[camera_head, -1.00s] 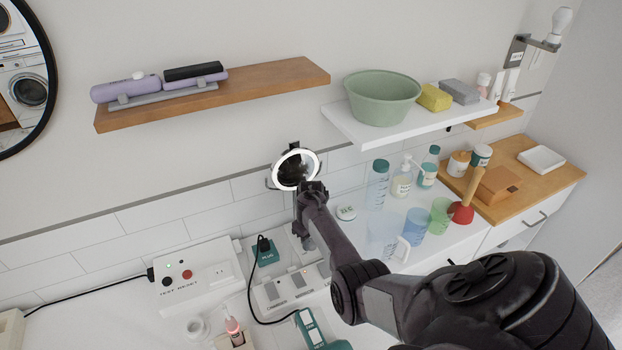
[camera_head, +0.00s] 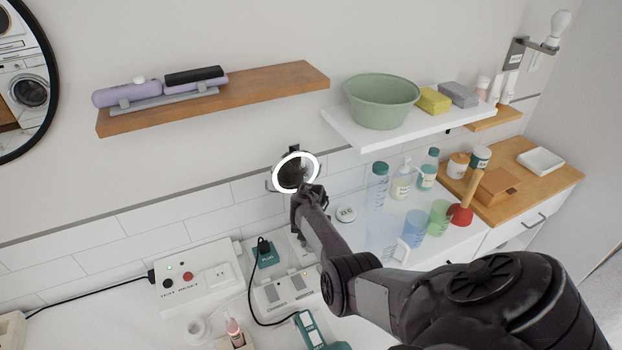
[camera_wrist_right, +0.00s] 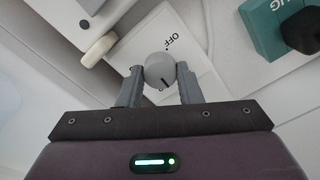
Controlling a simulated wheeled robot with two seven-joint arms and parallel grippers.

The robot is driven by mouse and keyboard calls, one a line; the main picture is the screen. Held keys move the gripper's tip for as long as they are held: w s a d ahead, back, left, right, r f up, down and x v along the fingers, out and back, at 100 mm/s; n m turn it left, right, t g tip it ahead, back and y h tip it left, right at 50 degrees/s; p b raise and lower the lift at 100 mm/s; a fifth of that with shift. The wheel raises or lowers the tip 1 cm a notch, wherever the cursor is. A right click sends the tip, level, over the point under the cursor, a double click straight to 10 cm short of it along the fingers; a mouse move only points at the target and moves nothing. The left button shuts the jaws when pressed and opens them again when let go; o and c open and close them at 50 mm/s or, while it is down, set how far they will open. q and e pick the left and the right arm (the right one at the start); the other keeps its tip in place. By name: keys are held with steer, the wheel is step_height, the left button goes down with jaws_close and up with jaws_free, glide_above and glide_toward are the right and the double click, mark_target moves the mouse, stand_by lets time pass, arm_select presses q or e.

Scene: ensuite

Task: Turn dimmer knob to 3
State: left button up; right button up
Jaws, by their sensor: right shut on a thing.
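In the right wrist view the round grey dimmer knob (camera_wrist_right: 159,70) sits on a white plate (camera_wrist_right: 158,28) marked "OFF" beside the knob. A short dark mark on the knob points toward the gripper side of the picture. My right gripper (camera_wrist_right: 160,72) is shut on the knob, one finger on each side. In the head view my right arm reaches to the counter below the ring light, and the knob is hidden behind my wrist. No other scale figures are readable. My left gripper is not in view.
A lit ring light (camera_head: 295,172) stands right by my right wrist. A charger (camera_head: 285,290), a teal plug box (camera_head: 263,253), a cable and a test box (camera_head: 196,275) lie to the left. Cups and bottles (camera_head: 376,186) stand to the right. Shelves hang above.

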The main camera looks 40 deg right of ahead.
steer(key=m, duration=0.6)
steer(key=shift+m+b, duration=0.3)
steer(key=shift+b, duration=0.05)
steer(key=m+b, duration=0.1)
steer(key=m, duration=0.2)
steer(key=shift+f+m, duration=0.1)
steer(key=shift+m, duration=0.2)
steer(key=m+b, duration=0.1)
steer(key=m, duration=0.1)
steer(key=shift+m, duration=0.3)
steer(key=m+b, duration=0.2)
steer(key=m, duration=0.2)
steer(key=shift+m, duration=0.3)
steer(key=shift+m+b, duration=1.15)
steer(key=shift+m, duration=0.85)
steer(key=o, duration=1)
